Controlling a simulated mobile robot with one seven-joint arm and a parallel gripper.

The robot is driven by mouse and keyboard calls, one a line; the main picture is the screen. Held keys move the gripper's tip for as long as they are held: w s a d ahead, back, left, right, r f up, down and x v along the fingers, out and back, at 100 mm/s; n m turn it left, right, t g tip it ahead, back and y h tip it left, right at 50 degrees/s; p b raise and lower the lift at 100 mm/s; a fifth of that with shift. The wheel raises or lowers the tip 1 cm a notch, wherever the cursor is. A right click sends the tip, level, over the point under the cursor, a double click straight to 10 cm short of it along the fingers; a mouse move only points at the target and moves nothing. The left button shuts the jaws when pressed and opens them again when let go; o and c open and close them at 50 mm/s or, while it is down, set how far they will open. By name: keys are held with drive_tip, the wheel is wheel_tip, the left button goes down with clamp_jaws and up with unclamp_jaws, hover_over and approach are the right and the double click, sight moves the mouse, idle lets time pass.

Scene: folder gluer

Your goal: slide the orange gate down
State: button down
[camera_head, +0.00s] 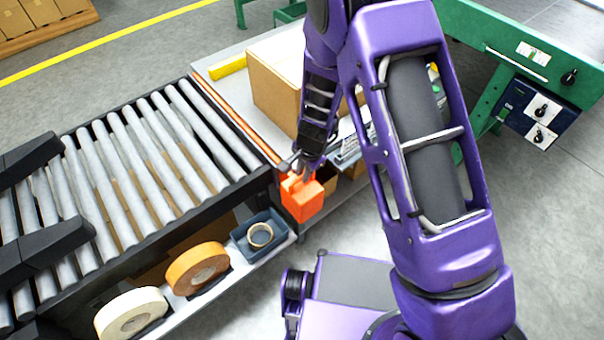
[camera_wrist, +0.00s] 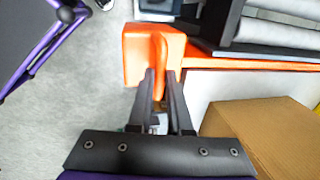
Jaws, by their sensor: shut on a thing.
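The orange gate (camera_head: 302,199) is a block at the near end of a long orange rail (camera_head: 236,119) beside the roller conveyor. In the wrist view the gate (camera_wrist: 137,58) has an upright orange fin (camera_wrist: 159,60) between my fingertips. My gripper (camera_head: 303,170) is at the top of the gate in the head view. In the wrist view my gripper (camera_wrist: 160,74) is shut on the fin, one finger on each side. My arm hides part of the area behind the gate.
The roller conveyor (camera_head: 140,165) lies left of the gate. A cardboard box (camera_head: 277,85) stands behind my gripper on a grey table. Tape rolls (camera_head: 197,268) and a blue-grey bin (camera_head: 262,236) sit on a lower shelf. A green machine (camera_head: 520,55) stands at the right.

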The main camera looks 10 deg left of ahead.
drive_tip(key=shift+s+f, duration=0.1)
drive_tip(key=shift+f, duration=0.1)
drive_tip(key=c, duration=0.8)
unclamp_jaws()
drive_tip(key=shift+c, duration=0.2)
drive_tip(key=shift+r, duration=0.1)
wheel_tip(320, 180, up, 17)
drive_tip(key=s+d+p, duration=0.2)
drive_tip(key=p, duration=0.3)
drive_tip(key=shift+d, duration=0.3)
